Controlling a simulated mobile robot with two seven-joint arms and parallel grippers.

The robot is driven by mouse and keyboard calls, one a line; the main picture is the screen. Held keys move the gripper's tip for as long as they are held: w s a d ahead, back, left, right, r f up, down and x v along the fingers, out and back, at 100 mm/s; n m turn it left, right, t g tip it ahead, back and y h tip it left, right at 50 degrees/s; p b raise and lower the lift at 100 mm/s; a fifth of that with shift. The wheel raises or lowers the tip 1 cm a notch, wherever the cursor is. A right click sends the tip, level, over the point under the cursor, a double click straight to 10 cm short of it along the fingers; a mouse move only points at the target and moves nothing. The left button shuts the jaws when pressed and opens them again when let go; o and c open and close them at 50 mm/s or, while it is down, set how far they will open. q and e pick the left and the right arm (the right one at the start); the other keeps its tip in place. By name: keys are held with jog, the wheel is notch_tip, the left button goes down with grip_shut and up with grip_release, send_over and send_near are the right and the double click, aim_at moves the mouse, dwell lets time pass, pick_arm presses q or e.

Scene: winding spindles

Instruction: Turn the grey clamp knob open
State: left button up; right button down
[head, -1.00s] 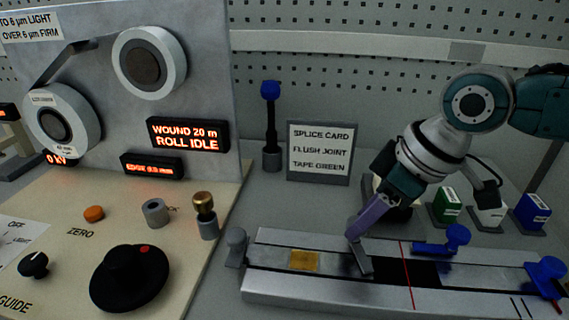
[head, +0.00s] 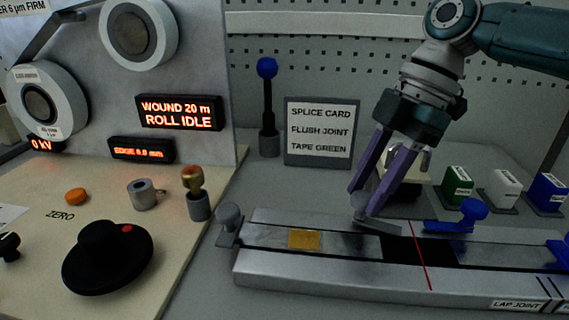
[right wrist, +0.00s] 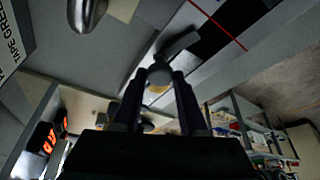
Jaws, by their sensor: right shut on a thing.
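The grey clamp knob (right wrist: 159,76) sits between the fingertips of my right gripper (right wrist: 158,92) in the right wrist view. Its grey arm (right wrist: 180,44) reaches away from the fingers. In the head view my right gripper (head: 362,203) comes down from the upper right, its purple fingers closed on the knob at the back edge of the splice block (head: 300,268). The fingers largely hide the knob there. The clamp arm (head: 381,228) points right, slanting over the dark strip. My left gripper is not in view.
A blue clamp (head: 473,209) stands right of the red line on the block. A grey knob (head: 230,216) is at the block's left end. The splice card (head: 319,133) stands behind. Several small boxes (head: 457,186) stand at the back right. The winder panel (head: 165,235) is left.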

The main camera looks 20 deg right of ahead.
jog(key=shift+w+n+g+b, duration=0.1)
jog(key=shift+n+g+b, duration=0.6)
jog(key=shift+n+b, duration=0.8)
jog(key=shift+n, duration=0.3)
jog(key=shift+c, duration=2.3)
grip_release()
jog(key=v, duration=0.9)
jog(key=shift+r+p, duration=0.3)
jog(key=shift+r, duration=0.1)
